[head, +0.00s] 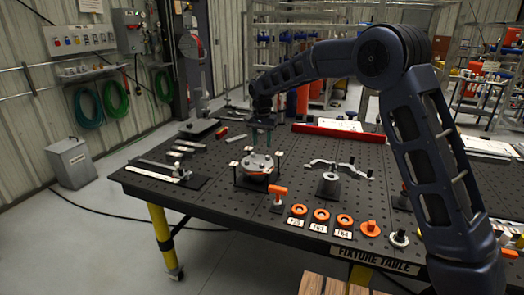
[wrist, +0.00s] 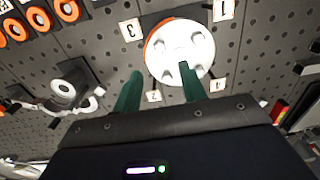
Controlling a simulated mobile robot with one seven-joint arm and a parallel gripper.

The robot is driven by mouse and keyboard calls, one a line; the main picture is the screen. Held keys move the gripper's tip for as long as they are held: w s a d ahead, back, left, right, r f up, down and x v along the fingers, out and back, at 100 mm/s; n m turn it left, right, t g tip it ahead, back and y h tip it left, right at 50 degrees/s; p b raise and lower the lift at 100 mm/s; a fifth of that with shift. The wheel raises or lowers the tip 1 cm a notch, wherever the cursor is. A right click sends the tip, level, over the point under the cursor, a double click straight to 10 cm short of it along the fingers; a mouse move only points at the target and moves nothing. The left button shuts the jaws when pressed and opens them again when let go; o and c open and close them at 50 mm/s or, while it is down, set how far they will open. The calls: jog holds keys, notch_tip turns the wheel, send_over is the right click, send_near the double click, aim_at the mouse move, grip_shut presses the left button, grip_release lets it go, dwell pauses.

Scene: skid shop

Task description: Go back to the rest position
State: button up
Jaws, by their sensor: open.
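My gripper (head: 262,133) hangs at the end of my dark arm above the black fixture table (head: 222,200). Its two green fingers are apart with nothing between them, as the wrist view (wrist: 160,76) also shows. Below it stands a round grey-white flange (head: 257,162) with an orange rim, among small posts with number cards. In the wrist view the flange's pale bolt-holed face (wrist: 180,50) lies beyond the fingertips; one fingertip overlaps it in the picture. The gripper looks clear of the flange in the head view, but I cannot tell the exact gap.
A grey bracket (head: 330,184) with a curved arm stands right of the flange. An orange-handled clamp (head: 278,194) and several orange rings (head: 321,215) sit along the front. A red bar (head: 338,133) lies behind. Metal strips (head: 158,173) lie at the left.

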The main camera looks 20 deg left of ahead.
jog(key=shift+r, duration=0.75)
jog(key=w+d+r, duration=0.1)
jog(key=d+r, duration=0.3)
jog(key=d, duration=0.5)
jog(key=w+d+r+t+y, duration=0.1)
jog(key=d+r, duration=0.3)
jog(key=d, duration=0.5)
jog(key=w+d+r, duration=0.1)
jog(key=d+r, duration=0.3)
jog(key=d, duration=0.5)
jog(key=s+d+r+t, duration=0.1)
jog(key=s+d, duration=0.3)
jog(key=d, duration=0.5)
jog(key=s+d+r, duration=0.2)
jog(key=s+d, duration=0.1)
jog(key=d, duration=0.6)
jog(key=s+d+f+t, duration=0.1)
jog(key=s+d+f, duration=0.2)
jog(key=s+d, duration=0.5)
jog(key=s+d+f+t+h, duration=0.1)
jog(key=s+d+f, duration=0.2)
jog(key=s+d, duration=0.6)
jog(key=s, duration=0.2)
jog(key=shift+s+d+f+t, duration=0.25)
jog(key=shift+s+f+t, duration=0.05)
jog(key=shift+f, duration=0.1)
jog(key=shift+c, duration=0.4)
